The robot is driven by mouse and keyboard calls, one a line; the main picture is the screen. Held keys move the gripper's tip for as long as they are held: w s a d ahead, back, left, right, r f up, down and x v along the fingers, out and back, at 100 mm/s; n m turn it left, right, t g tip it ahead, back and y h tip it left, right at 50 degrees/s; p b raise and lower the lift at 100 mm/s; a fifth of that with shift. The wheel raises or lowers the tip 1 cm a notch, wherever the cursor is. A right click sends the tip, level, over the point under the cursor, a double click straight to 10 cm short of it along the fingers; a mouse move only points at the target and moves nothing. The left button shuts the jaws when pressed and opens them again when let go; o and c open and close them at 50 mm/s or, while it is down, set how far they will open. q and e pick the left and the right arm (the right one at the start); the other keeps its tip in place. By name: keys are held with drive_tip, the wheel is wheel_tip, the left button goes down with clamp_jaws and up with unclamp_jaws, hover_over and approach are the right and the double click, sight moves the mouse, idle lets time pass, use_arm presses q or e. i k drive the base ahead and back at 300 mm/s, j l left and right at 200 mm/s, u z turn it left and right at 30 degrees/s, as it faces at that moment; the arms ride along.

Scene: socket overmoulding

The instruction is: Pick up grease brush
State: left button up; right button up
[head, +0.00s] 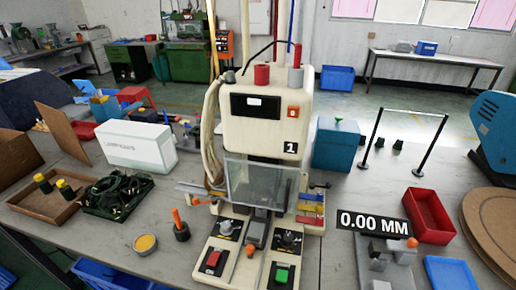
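An orange-handled tool, which looks like the grease brush (177,217), stands upright in a small dark round holder (182,232) on the table, left of the machine's base. Its lower end is hidden in the holder. A small round tin of yellow grease (145,243) sits to its left and a little nearer. Neither of my grippers shows in the head view.
The cream moulding machine (263,125) with a clear guard stands mid-table, just right of the holder. A tray of dark cables (118,196) and a wooden tray with yellow-capped bottles (52,197) lie left. A red bin (428,215) is at right. Bare table surrounds the tin.

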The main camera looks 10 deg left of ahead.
sight(175, 214)
drive_tip(key=j+u, duration=0.15)
drive_tip(key=u, duration=0.3)
drive_tip(key=j+u, duration=0.2)
drive_tip(key=u, duration=0.25)
drive_tip(key=k+j, duration=0.05)
